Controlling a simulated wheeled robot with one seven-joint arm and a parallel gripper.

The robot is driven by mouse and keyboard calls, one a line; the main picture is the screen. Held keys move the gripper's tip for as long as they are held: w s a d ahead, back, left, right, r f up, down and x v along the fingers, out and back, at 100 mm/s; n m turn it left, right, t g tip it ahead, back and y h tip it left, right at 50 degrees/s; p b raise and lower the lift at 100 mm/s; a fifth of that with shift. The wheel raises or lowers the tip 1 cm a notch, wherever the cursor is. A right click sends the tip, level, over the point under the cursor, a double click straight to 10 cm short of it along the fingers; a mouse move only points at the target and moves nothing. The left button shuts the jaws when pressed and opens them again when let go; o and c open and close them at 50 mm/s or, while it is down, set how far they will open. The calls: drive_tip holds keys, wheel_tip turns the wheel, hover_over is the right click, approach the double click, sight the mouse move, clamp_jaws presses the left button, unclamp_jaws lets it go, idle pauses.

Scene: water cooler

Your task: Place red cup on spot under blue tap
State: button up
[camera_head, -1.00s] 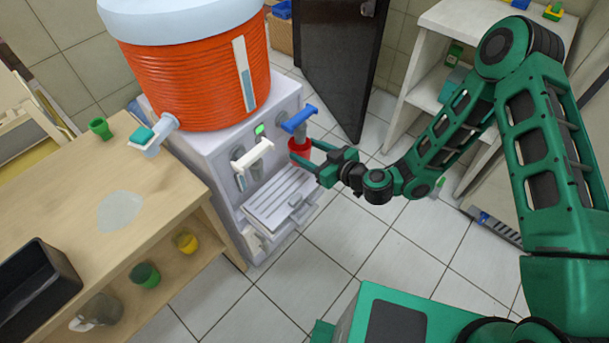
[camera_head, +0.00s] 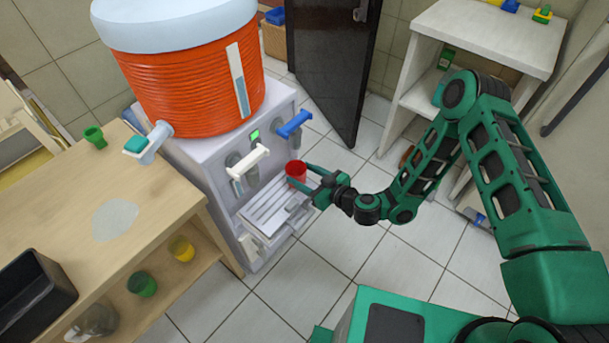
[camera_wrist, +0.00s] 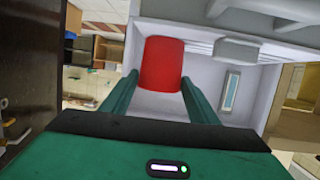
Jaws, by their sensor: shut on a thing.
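The red cup (camera_head: 296,172) is upright between the fingers of my gripper (camera_head: 308,179), which is shut on it. The cup also shows in the wrist view (camera_wrist: 164,64), between the two green fingers (camera_wrist: 160,92). It is over the right end of the slatted drip tray (camera_head: 268,204). I cannot tell whether its base touches the tray. The blue tap (camera_head: 294,124) is on the right of the dispenser's front, above and behind the cup in the head view. The spot under the tap is hidden by the cup and gripper.
A white tap (camera_head: 248,161) is left of the blue one. An orange cooler (camera_head: 190,85) stands on the white dispenser. A wooden table (camera_head: 150,200) with cups on its lower shelf is at left. Tiled floor is clear in front. A white shelf (camera_head: 480,40) stands behind my arm.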

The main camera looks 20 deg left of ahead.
drive_tip(key=o, duration=1)
drive_tip(key=shift+f, duration=0.1)
drive_tip(key=shift+o, duration=0.2)
drive_tip(key=v, duration=1.2)
